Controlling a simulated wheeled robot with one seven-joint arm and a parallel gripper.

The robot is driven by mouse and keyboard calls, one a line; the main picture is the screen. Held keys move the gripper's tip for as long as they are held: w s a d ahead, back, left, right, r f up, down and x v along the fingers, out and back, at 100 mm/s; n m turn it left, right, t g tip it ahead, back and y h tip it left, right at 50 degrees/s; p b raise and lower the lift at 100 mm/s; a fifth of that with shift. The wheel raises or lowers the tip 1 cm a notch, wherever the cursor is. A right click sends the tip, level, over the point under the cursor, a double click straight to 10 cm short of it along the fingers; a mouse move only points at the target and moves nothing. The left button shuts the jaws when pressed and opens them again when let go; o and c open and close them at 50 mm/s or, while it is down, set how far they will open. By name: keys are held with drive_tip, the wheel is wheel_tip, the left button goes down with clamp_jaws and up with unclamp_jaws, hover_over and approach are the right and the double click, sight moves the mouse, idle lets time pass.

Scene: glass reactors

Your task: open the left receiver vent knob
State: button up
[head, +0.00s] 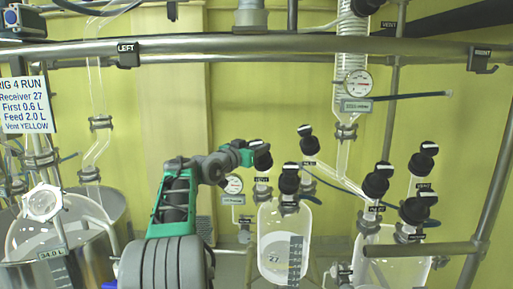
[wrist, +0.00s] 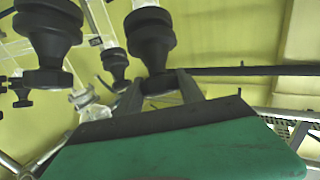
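The left receiver (head: 268,217) is a clear glass vessel marked 27. Its black vent knob (head: 262,158) stands at its upper left, above a VENT tag. My green and grey gripper (head: 250,157) reaches this knob from the left. In the wrist view, the fingers (wrist: 160,90) lie on either side of the lower part of a black knob (wrist: 150,35), which matches the vent knob. The gap is about as wide as the knob's base. I cannot tell whether the fingers press on it.
Another black knob (head: 289,180) stands close right of the vent knob. The right receiver (head: 400,262) carries several more knobs. A steel rail (head: 240,46) crosses above, with LEFT and RIGHT tags. A sign (head: 26,104) reads Receiver 27, Vent YELLOW.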

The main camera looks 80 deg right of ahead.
drive_tip(key=c, duration=0.8)
drive_tip(key=shift+f+n+t+b, duration=0.1)
drive_tip(key=shift+n+t+b, duration=0.3)
drive_tip(key=shift+t+b, duration=0.15)
drive_tip(key=shift+s+n+t+h+b, duration=0.2)
drive_tip(key=shift+n+t+h+b, duration=0.1)
drive_tip(key=shift+n+t+b, duration=0.9)
drive_tip(key=n+t+b, duration=0.1)
drive_tip(key=n+t, duration=0.2)
drive_tip(key=shift+s+n, duration=0.1)
drive_tip(key=shift+n, duration=0.2)
drive_tip(key=shift+r+n+t+y, duration=0.2)
drive_tip(key=shift+n+t+y, duration=0.3)
drive_tip(key=shift+n+t, duration=0.7)
drive_tip(key=n+t+p, duration=0.1)
drive_tip(key=n+t+y+p, duration=0.1)
drive_tip(key=n+t, duration=0.1)
drive_tip(key=shift+d+r+y, duration=0.1)
drive_tip(key=shift+r+y, duration=0.1)
drive_tip(key=shift+y, duration=0.1)
drive_tip(key=n+t+y+p, duration=0.2)
drive_tip(key=n+p, duration=0.1)
drive_tip(key=shift+n, duration=0.4)
drive_tip(key=shift+f+n+t+y+p, duration=0.15)
drive_tip(key=shift+n+t+y+p, duration=0.2)
drive_tip(key=shift+n+t+y, duration=0.4)
